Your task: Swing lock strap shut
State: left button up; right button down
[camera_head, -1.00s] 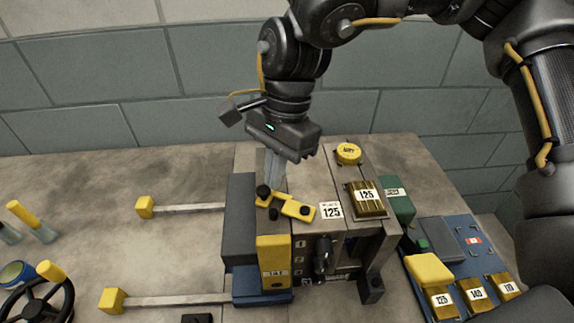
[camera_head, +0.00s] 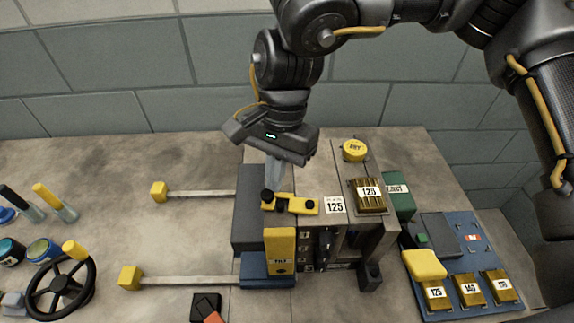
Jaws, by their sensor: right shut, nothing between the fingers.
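The yellow lock strap (camera_head: 302,206) lies on top of the grey mould block (camera_head: 318,178), beside the white 125 label. It runs roughly left to right across the picture, and its left end with black knobs (camera_head: 267,196) is near the block's left edge. My right gripper (camera_head: 275,182) points down just behind the strap's left end, with its fingers shut and nothing held. The fingertips are close to the strap and the knob; I cannot tell whether they touch. My left gripper is not in view.
A yellow round button (camera_head: 354,150) and a brass 125 block (camera_head: 368,195) are on the mould's top. A blue tray (camera_head: 462,250) with brass blocks stands right. A black handwheel (camera_head: 60,288) and two rods with yellow ends (camera_head: 131,277) are left. The bench's back left is clear.

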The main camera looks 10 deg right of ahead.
jog(key=shift+s+a, duration=0.15)
jog(key=shift+s, duration=0.05)
dwell(0.6)
jog(key=v, duration=1)
jog(key=shift+r, duration=0.35)
jog(key=shift+w, duration=0.15)
